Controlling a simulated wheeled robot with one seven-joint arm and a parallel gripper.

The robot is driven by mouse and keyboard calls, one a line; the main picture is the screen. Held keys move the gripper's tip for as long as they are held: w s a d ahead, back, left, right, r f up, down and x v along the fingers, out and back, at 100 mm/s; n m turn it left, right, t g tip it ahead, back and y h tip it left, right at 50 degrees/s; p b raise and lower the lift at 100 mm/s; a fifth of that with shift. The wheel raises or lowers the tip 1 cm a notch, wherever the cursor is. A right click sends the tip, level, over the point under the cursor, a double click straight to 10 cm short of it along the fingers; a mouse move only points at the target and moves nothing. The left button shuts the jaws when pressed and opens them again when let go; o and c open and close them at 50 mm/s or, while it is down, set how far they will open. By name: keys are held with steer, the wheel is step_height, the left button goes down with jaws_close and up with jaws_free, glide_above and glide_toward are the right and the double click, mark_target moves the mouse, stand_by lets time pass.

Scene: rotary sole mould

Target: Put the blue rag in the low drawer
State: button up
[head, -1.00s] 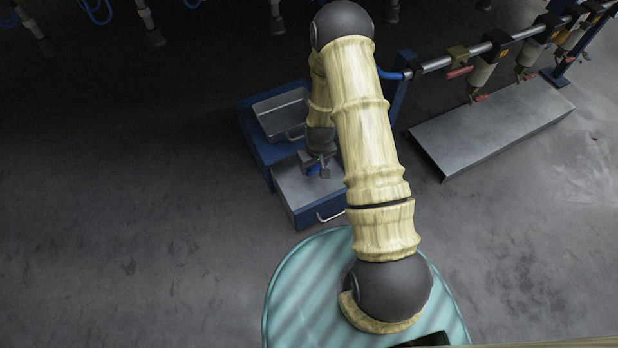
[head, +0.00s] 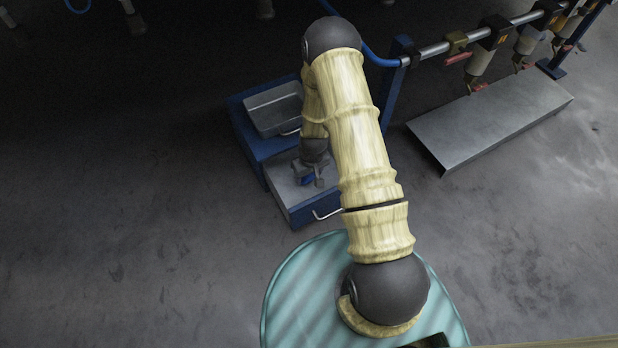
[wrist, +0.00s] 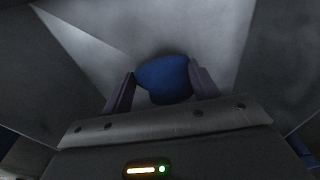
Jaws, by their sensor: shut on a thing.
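The blue rag (wrist: 163,78) is between the two fingers of my gripper (wrist: 161,90) in the wrist view. My gripper is shut on it. In the head view my gripper (head: 307,180) points down over the open low drawer (head: 290,205), with a bit of the blue rag (head: 307,181) showing at the fingers. The drawer is a grey-floored box with a blue front and a pale handle, pulled out of a blue cabinet (head: 250,140). In the wrist view, grey drawer floor and walls surround the rag. I cannot tell whether the rag touches the floor.
To the right, a low grey metal platform (head: 490,115) stands under a rail (head: 450,44) with several hanging nozzles. The floor to the left is clear.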

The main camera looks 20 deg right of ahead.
step_height(320, 180, down, 2)
steer(key=shift+f+b, duration=0.1)
steer(key=shift+b, duration=0.35)
steer(key=o, duration=1.3)
steer(key=r+p, duration=0.1)
steer(key=r, duration=0.1)
steer(key=r+p, duration=0.2)
steer(key=r, duration=0.1)
steer(key=s+r+p, duration=0.1)
steer(key=r+p, duration=0.1)
steer(key=shift+d+r, duration=0.15)
steer(key=shift+r, duration=0.15)
